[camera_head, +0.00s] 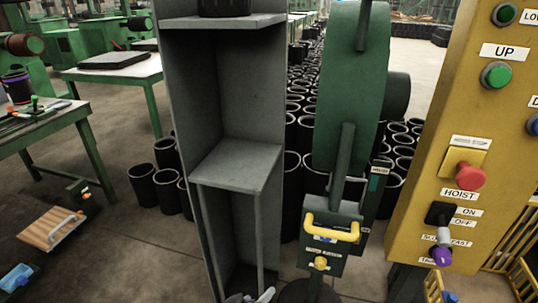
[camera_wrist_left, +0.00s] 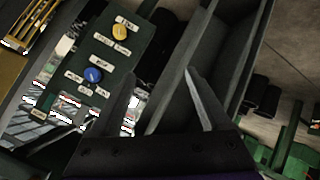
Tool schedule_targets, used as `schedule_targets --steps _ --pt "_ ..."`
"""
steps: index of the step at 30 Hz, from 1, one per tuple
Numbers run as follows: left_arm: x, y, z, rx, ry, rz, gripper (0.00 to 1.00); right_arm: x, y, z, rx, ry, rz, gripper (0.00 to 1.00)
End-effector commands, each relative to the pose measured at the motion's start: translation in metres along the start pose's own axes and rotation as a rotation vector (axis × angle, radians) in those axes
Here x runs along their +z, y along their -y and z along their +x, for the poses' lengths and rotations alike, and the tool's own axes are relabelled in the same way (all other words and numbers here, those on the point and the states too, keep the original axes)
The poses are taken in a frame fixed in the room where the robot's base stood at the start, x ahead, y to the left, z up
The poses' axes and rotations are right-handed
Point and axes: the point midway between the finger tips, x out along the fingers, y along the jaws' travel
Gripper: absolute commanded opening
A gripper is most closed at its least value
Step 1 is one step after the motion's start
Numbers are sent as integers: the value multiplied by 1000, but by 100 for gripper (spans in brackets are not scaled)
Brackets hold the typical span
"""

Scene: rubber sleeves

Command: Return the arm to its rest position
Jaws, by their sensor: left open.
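My left gripper (camera_head: 250,297) shows only in part at the bottom edge of the head view, in front of the foot of the grey shelf unit (camera_head: 236,162). In the left wrist view the gripper (camera_wrist_left: 160,75) has its two fingers spread apart with nothing between them. Beyond the fingers lie a dark green control box (camera_wrist_left: 108,45) with a yellow and a blue knob, and grey panels. My right gripper is not in view.
A green machine (camera_head: 345,95) with a yellow handle (camera_head: 332,227) stands right of the shelf. A yellow hoist panel (camera_head: 440,130) fills the right side. Black rubber sleeves (camera_head: 143,184) crowd the floor behind.

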Motion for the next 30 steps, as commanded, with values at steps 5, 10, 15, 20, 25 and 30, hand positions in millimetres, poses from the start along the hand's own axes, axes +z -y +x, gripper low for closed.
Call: schedule_targets --steps 5,10,15,20,25,30 --pt "24 54 -70 -169 139 147 80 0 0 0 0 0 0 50" --pt "52 94 -121 -295 261 239 80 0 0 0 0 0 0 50" --pt "79 125 -164 -394 362 299 80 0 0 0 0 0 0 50" --pt "81 128 -199 -440 412 327 80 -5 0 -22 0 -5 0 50" --pt "56 103 -230 -435 395 329 80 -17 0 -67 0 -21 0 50" --pt "22 74 -266 -431 374 332 80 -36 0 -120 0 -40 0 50"
